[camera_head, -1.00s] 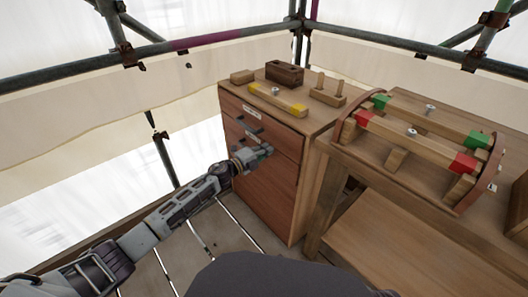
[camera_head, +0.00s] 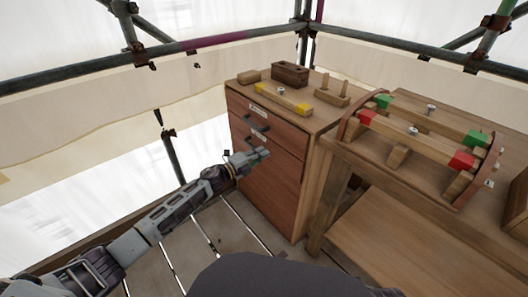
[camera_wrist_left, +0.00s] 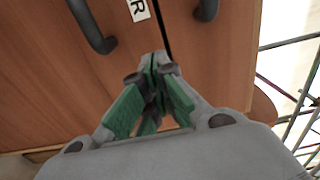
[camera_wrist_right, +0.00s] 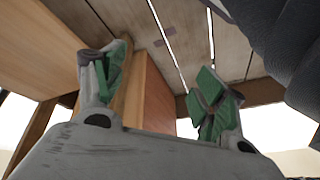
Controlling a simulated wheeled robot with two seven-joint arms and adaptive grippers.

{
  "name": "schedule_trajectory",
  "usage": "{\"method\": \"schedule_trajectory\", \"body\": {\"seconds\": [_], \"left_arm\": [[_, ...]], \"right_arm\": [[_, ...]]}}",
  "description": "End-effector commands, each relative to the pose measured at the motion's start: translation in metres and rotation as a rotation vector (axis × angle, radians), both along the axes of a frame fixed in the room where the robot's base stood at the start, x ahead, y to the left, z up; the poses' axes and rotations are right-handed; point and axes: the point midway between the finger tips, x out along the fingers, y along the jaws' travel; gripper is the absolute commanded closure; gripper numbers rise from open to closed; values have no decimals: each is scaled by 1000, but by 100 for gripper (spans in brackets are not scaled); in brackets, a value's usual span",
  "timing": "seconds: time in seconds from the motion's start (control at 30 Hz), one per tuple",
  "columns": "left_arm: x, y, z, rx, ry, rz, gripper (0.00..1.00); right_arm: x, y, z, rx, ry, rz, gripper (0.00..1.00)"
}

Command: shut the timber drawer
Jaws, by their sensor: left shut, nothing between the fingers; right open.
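The wooden cabinet (camera_head: 313,160) has reddish-brown drawer fronts with white labels and dark handles. The upper front (camera_head: 240,104) and the one below (camera_head: 275,183) look nearly flush; I cannot tell if a small gap remains. My left gripper (camera_head: 265,153) is shut and empty, close in front of the fronts, below the handles. In the left wrist view, its tips (camera_wrist_left: 158,60) point at the wood beside a dark seam, near a handle (camera_wrist_left: 90,25) and a label (camera_wrist_left: 138,10) ending in "R". Contact cannot be told. My right gripper (camera_wrist_right: 160,85) is open and empty.
On the cabinet top are a dark brown box (camera_head: 290,74), a yellow-ended bar (camera_head: 283,99) and a pegged block (camera_head: 332,93). A workbench (camera_head: 400,225) with red- and green-ended bars stands to the right. Scaffold poles (camera_head: 215,42) run behind.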

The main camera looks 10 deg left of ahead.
Motion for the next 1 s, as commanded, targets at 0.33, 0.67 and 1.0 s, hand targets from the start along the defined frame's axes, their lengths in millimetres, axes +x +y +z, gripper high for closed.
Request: {"method": "schedule_trajectory", "body": {"seconds": [0.33, 0.67, 1.0], "left_arm": [[-24, 18, 0, 1, 0, -1, 100], [-45, 35, 0, 1, 0, 0, 100], [-60, 47, 0, 1, 0, -1, 100]], "right_arm": [[-1, -6, 18, -29, 15, 6, 29], [-5, -11, 31, -50, 33, 10, 29], [-1, -13, 40, -61, 38, 7, 29]]}}
